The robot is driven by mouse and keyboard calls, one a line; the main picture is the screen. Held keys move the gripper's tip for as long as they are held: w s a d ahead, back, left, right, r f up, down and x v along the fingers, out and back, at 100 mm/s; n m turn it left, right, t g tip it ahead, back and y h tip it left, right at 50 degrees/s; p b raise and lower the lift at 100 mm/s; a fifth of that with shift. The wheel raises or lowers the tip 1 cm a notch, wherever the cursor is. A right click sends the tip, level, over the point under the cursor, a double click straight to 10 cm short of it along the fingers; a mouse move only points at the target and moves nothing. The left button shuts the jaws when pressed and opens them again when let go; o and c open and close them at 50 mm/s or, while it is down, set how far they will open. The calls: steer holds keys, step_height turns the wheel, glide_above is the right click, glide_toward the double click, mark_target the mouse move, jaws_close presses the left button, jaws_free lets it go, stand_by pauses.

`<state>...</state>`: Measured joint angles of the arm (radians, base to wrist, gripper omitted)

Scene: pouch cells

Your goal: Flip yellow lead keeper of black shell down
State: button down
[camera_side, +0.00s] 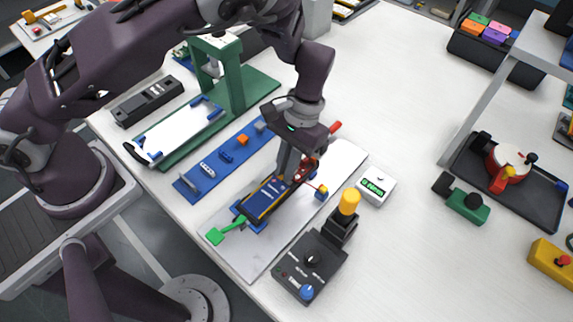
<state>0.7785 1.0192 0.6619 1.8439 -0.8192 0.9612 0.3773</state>
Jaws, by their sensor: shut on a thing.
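The black shell (254,212) lies on a light grey plate, with a dark blue pouch cell (266,196) in it. My gripper (287,177) points down at the shell's far end. It is shut on a small part there, which looks like the yellow lead keeper; the fingers hide most of it, so its tilt cannot be told. A yellow-and-blue block (321,192) sits just right of the fingers. A red part (308,165) shows behind the fingers, and a green lever (226,233) lies at the shell's near end.
A black control box (309,262) with a yellow-topped post (348,202) stands close on the right. A small white display (376,188) lies beyond it. A blue strip (215,170) and a green press stand (232,85) are at left.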

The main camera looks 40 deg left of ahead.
steer(key=shift+s+t, duration=0.35)
steer(key=shift+t, duration=0.85)
steer(key=c, duration=1.5)
jaws_free()
steer(key=shift+r, duration=0.1)
steer(key=r, duration=0.4)
steer(key=w+r, duration=0.1)
steer(key=r, duration=0.1)
steer(key=shift+r, duration=0.4)
